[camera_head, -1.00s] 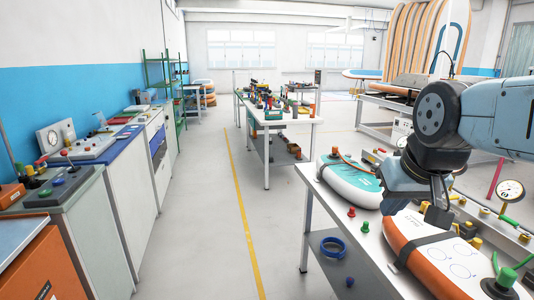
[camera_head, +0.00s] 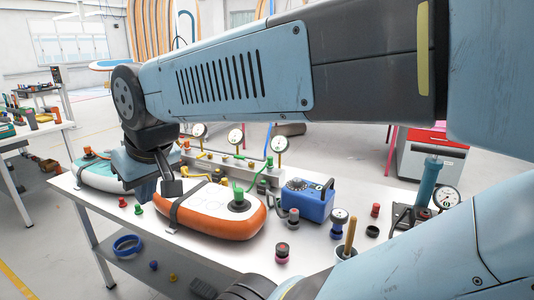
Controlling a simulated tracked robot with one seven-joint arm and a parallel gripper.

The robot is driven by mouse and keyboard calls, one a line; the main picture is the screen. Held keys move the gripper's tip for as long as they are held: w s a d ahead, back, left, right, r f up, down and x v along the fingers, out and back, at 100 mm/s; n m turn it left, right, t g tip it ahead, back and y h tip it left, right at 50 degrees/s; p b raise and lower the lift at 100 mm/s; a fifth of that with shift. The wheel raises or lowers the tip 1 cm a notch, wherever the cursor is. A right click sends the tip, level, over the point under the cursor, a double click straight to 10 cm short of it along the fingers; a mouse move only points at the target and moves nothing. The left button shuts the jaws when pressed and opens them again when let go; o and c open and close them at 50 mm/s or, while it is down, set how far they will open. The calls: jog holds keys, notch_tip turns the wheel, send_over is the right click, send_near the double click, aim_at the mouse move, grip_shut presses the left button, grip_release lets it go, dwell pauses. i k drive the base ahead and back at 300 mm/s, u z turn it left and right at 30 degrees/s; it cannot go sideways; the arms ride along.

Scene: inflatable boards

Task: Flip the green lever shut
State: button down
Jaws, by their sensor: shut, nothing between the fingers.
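The gripper is shut and empty. It is well to the left of the green lever and nearer to me.
A blue pump box (camera_head: 307,200) stands right of the board. The board carries a green-topped valve (camera_head: 239,198). A teal board (camera_head: 100,174) lies at the left. Knobs and a gauge (camera_head: 446,198) crowd the right. My arm crosses the upper view.

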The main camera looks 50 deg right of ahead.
aim_at(236, 156)
jog(key=z, duration=0.2)
jog(key=k, duration=0.2)
jog(key=z, duration=1.45)
jog(key=k, duration=0.95)
jog(key=z, duration=0.05)
jog(key=i, duration=0.9)
jog(key=u, duration=0.1)
